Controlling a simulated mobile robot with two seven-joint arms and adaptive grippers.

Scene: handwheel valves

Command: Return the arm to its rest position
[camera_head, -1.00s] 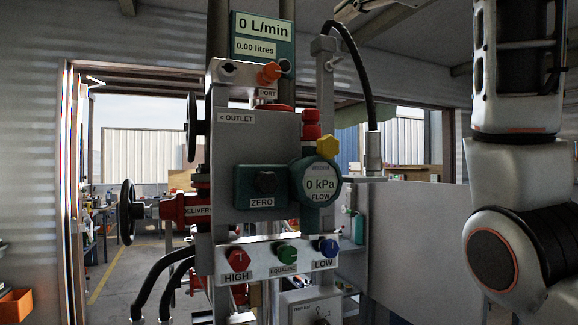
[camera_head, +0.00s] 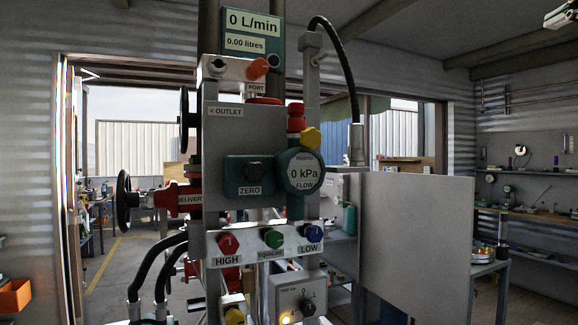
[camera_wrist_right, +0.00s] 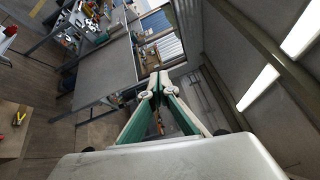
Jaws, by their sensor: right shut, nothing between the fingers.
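My right gripper (camera_wrist_right: 157,82) shows in the wrist view with its green-sided fingers meeting at the tips, shut and empty. The rest of my right arm is out of the head view. My left gripper is in neither view. The grey valve panel (camera_head: 232,150) stands upright in the middle of the head view, untouched.
A plain grey board (camera_head: 415,235) stands to the right, before a workbench (camera_head: 535,215).

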